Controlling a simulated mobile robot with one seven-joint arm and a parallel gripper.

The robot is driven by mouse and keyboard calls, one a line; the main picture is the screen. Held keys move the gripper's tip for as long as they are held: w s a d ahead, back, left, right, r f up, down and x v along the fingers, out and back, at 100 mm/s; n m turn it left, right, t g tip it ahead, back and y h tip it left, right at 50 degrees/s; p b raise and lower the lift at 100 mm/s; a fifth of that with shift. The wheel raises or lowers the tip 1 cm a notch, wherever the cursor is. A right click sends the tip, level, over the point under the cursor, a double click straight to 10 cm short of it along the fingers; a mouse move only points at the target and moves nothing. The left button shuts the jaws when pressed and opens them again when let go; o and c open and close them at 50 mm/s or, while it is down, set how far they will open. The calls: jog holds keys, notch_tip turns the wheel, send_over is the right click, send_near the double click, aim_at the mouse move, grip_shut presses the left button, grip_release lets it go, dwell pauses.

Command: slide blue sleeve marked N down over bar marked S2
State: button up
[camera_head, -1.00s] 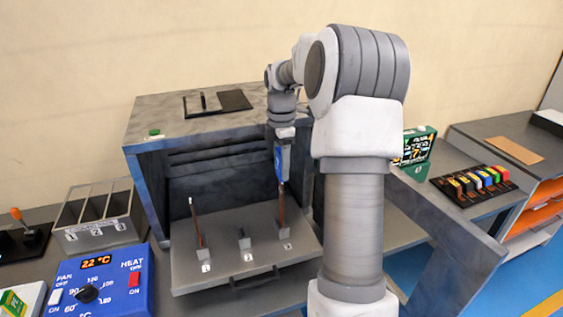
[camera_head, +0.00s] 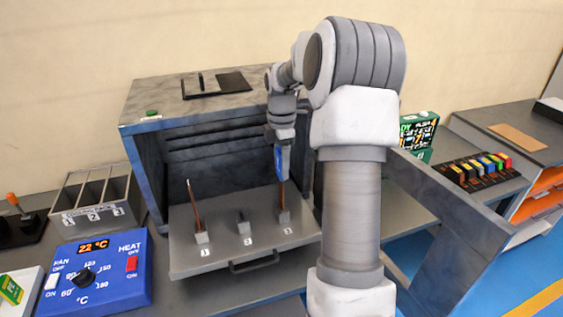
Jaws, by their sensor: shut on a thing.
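The blue sleeve (camera_head: 279,163) is upright in my gripper (camera_head: 282,143), which is shut on its upper part. The sleeve's marking is too small to read. Directly below the sleeve, a copper-coloured bar (camera_head: 283,196) stands in the holder at position 3 of the grey drop-down door. The bar's top is not visible and seems to be inside the sleeve's lower end. Bare bar shows between the sleeve and the holder. A second bar (camera_head: 195,208) stands bare and slightly tilted at position 1. No bar marking is legible.
The holder at position 2 (camera_head: 242,224) is empty. The oven cabinet (camera_head: 145,160) rises behind the door. A blue control box (camera_head: 100,272) and a cooling rack (camera_head: 65,202) stand at left. A rack of coloured pieces (camera_head: 478,172) is at right.

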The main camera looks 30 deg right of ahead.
jog(key=shift+f, duration=0.3)
jog(key=o, duration=1.4)
jog(key=shift+o, duration=0.6)
jog(key=shift+r, duration=0.15)
notch_tip(320, 180, up, 8)
jog(key=p, duration=0.6)
jog(key=shift+p, duration=0.4)
